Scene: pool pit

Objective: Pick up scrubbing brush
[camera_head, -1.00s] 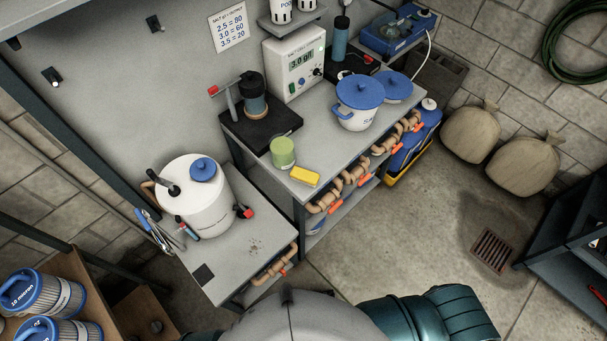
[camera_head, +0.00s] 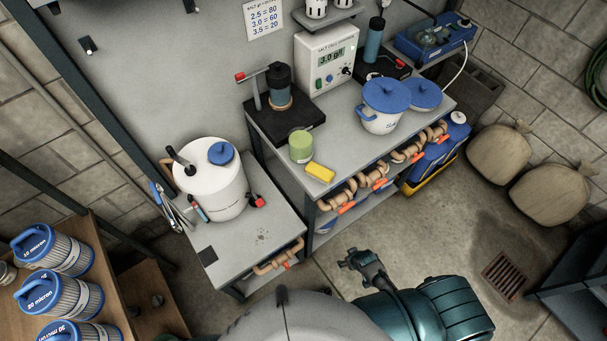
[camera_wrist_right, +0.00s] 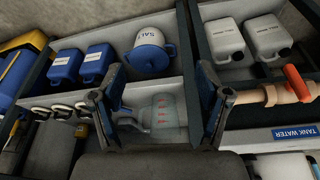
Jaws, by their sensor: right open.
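I cannot make out a scrubbing brush for certain in either view. A yellow block (camera_head: 320,173), like a sponge, lies at the front edge of the grey bench, beside a green cylinder (camera_head: 301,146). My right gripper (camera_head: 364,262) is low in front of the bench, over the floor and apart from the yellow block. In the right wrist view my right gripper (camera_wrist_right: 163,98) is open, with a clear measuring jug (camera_wrist_right: 160,113) seen between and beyond its fingers. My left gripper is not in view.
A white tank (camera_head: 210,190) with a blue cap stands on the lower bench. A white pot with blue lid (camera_head: 383,108) stands on the higher bench. Orange-handled pipes (camera_head: 372,180) run beneath it. Filter cartridges (camera_head: 60,298) stand at left.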

